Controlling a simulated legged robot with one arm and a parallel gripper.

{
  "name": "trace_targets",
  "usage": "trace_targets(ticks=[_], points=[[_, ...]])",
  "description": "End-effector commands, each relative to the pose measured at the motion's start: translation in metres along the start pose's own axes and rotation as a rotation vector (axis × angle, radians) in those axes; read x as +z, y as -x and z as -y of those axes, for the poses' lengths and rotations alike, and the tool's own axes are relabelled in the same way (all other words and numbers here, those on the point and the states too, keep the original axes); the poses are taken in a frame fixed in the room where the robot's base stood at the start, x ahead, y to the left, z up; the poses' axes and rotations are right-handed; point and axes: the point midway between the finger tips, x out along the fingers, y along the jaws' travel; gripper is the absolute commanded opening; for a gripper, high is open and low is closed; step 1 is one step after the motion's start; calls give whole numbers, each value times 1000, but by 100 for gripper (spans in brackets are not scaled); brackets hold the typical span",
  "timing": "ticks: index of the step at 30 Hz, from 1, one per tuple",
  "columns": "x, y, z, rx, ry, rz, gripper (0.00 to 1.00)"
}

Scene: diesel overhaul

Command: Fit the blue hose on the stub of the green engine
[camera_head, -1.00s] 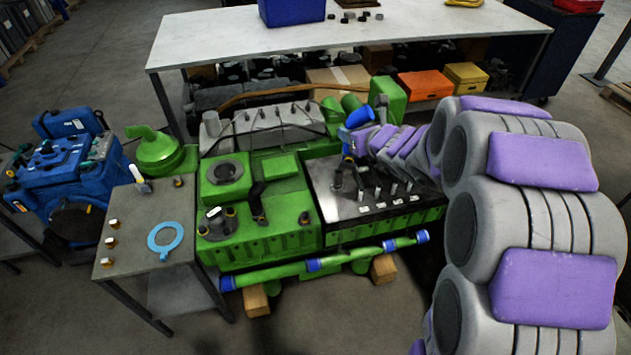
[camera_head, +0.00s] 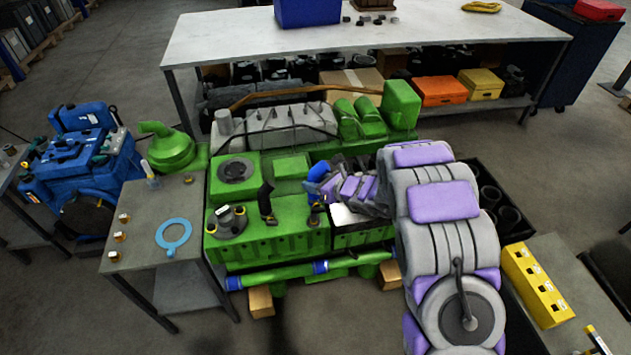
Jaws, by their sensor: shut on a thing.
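The green engine (camera_head: 268,238) stands in the middle of the view on wooden blocks. My gripper (camera_head: 318,188) is above the engine's right half, reached by my grey and purple arm from the right. It is shut on the blue hose (camera_head: 317,171), a short bent piece showing at the arm's tip. The fingertips are small and partly hidden by the arm. Black elbow pipes (camera_head: 265,203) and a round dark fitting (camera_head: 227,217) stand on the engine top. I cannot tell which part is the stub, nor whether the hose touches anything.
A small metal table (camera_head: 190,208) at left holds a light blue ring gasket (camera_head: 173,234) and brass fittings. A blue engine (camera_head: 75,160) is farther left. A long white bench (camera_head: 235,40) stands behind. A yellow block (camera_head: 535,285) lies on a table at right. My arm hides the engine's right end.

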Motion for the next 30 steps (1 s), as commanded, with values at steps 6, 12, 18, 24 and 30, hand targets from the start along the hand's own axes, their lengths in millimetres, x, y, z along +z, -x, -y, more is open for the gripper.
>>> trace_targets(ticks=[6, 12, 18, 24, 30], points=[[-17, -8, 0, -1, -1, -1, 1], [-36, -17, 0, 0, -1, 0, 1], [-53, -25, 0, 0, -2, 2, 1], [-60, -28, 0, -1, -1, 1, 1], [-59, -28, 0, -1, 1, 0, 1]])
